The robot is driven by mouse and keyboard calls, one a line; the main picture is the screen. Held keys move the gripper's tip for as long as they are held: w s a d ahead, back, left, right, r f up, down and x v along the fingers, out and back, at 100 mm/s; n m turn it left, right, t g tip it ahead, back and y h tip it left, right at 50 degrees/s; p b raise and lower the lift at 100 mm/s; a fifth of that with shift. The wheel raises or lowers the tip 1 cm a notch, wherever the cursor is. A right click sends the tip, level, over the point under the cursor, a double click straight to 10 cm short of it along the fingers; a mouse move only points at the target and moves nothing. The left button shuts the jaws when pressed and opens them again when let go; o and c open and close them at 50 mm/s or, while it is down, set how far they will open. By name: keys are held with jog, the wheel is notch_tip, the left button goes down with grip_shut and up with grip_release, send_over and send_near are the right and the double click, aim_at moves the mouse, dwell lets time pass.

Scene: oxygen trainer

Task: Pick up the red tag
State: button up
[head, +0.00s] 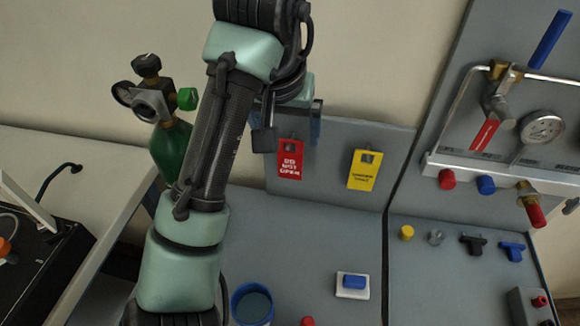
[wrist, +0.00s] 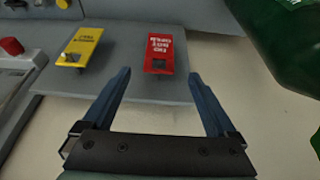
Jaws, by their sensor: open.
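The red tag (head: 290,161) with white lettering hangs on the upright grey board behind the bench, left of a yellow tag (head: 364,170). In the wrist view the red tag (wrist: 159,55) appears upside down, ahead of and between my two blue fingers, apart from them. My gripper (wrist: 161,85) is open and empty. In the head view my gripper (head: 288,125) is beside the top left of the red tag, partly hidden by my arm. The yellow tag (wrist: 81,46) lies outside the fingers, to the left in the wrist view.
A green cylinder (head: 170,150) with a regulator stands left of my arm; it also fills the wrist view's upper right (wrist: 275,45). A blue cup (head: 237,295) and a blue block on a white base (head: 353,284) are on the bench. A valve panel (head: 500,165) stands at right.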

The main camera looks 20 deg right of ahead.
aim_at(289, 145)
jog(key=shift+x, duration=0.9)
jog(key=shift+b+x, duration=0.65)
jog(key=shift+x, duration=1.95)
jog(key=shift+s, duration=0.15)
jog(key=c, duration=1.4)
jog(key=shift+r, duration=0.15)
